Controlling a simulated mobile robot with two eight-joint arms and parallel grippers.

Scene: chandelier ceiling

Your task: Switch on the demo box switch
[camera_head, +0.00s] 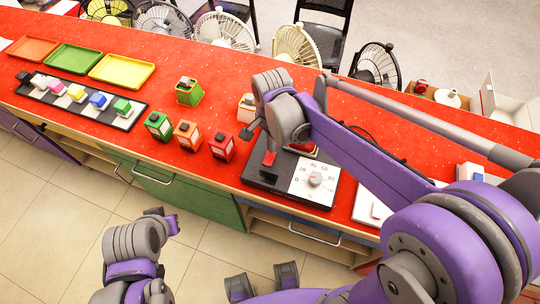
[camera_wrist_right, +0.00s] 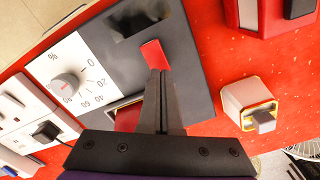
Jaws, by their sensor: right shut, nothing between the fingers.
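The demo box (camera_head: 262,178) is a dark grey box with a white dial panel and a red switch (camera_head: 269,158), on the red counter. In the right wrist view the red switch (camera_wrist_right: 154,55) sits on the box's dark top (camera_wrist_right: 185,60), beside a dark recess. My right gripper (camera_wrist_right: 162,74) is shut and empty. Its fingertips are at the edge of the red switch and overlap it in the picture; whether they press on it I cannot tell. My left arm shows at the lower left of the head view, but its fingers are not clear.
The knob (camera_wrist_right: 65,87) is beside the switch. A white block-shaped box (camera_wrist_right: 248,103) stands close to the gripper. Small green and orange boxes (camera_head: 187,134) stand left of the demo box. Trays (camera_head: 73,58) and coloured blocks lie farther left. Fans stand behind the counter.

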